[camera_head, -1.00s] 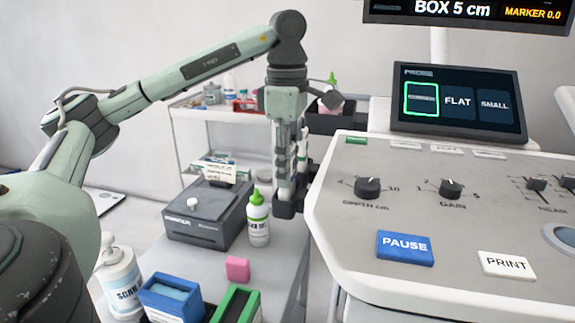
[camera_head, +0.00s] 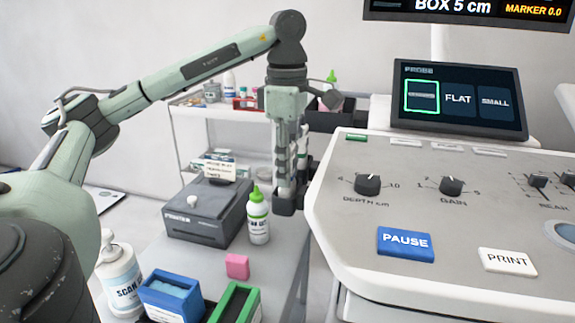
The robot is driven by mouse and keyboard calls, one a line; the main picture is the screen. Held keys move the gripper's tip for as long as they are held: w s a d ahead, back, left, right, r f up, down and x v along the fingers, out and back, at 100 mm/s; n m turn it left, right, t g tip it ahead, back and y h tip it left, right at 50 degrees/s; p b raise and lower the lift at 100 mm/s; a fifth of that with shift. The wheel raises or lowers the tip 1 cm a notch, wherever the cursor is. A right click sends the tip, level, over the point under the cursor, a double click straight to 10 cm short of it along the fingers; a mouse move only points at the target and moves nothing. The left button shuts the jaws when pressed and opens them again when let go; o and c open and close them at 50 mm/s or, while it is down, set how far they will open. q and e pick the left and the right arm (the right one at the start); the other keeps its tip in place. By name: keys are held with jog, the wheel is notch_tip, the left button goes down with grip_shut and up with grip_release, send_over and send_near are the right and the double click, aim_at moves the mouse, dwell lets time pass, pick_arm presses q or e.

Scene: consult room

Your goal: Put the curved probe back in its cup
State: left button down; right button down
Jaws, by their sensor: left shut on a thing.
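My left gripper (camera_head: 286,185) points straight down beside the left edge of the console (camera_head: 345,240). It is shut on the curved probe, which is mostly hidden by the fingers, so its shape and tilt are hard to tell. Dark blocky parts show at the bottom of the fingers, and I cannot tell whether they are fingertips or part of a cup. The probe's cup cannot be made out clearly. My right gripper is not in view.
A grey printer (camera_head: 207,212), a green-capped bottle (camera_head: 258,217), a pink block (camera_head: 237,266), a pump bottle (camera_head: 119,278), a blue box (camera_head: 171,297) and a green box (camera_head: 236,303) stand on the side table. A white shelf cart (camera_head: 205,140) stands behind. A probe screen (camera_head: 458,100) is above the console.

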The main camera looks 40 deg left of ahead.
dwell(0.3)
pick_arm(q)
jog(key=c, duration=1.1)
grip_release()
jog(key=shift+o, duration=0.2)
jog(key=shift+r, duration=5.65)
jog(key=shift+s+r, duration=0.15)
jog(key=shift+r, duration=0.15)
